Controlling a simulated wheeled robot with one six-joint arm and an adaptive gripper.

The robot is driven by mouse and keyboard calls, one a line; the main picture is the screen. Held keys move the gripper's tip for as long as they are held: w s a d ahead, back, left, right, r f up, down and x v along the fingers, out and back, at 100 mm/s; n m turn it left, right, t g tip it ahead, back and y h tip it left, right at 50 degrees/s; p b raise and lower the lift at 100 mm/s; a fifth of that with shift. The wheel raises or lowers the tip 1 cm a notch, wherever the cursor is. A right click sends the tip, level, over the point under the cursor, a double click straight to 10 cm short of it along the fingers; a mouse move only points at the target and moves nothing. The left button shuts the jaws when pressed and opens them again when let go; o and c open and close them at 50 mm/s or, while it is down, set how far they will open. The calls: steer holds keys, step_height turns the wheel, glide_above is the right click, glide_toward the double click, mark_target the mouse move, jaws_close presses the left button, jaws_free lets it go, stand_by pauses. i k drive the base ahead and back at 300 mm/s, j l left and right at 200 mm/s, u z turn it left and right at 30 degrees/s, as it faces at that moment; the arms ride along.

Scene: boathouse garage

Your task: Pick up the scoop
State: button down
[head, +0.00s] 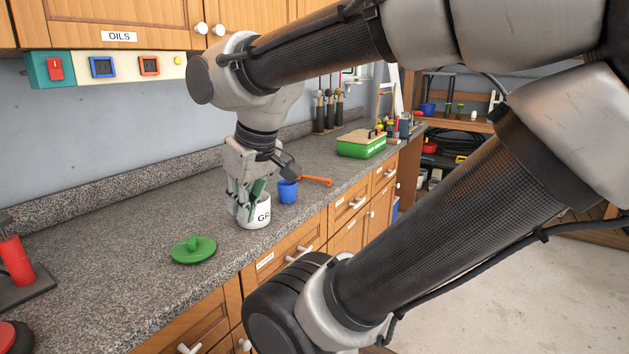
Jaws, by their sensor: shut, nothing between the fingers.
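A blue cup (287,191) with a long orange handle (316,181) stands on the counter and looks like the scoop. The handle points right. My gripper (241,212) hangs fingers down at a white pot (261,213) marked "GR", just left of the blue cup. Its fingers are shut and hold nothing. They overlap the pot's left side in the picture; I cannot tell whether they touch it. A dark green piece (258,188) shows at the pot's mouth, partly hidden, and I cannot tell what it is. The inside of the pot is hidden.
A green lid with a knob (194,248) lies on the speckled counter (120,262), nearer the front. A green box (361,145) stands farther back. A red-and-black tool (15,262) is at the left edge. Wooden cupboards (150,20) overhang the wall.

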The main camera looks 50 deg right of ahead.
mark_target(328, 181)
steer(key=z, duration=1.5)
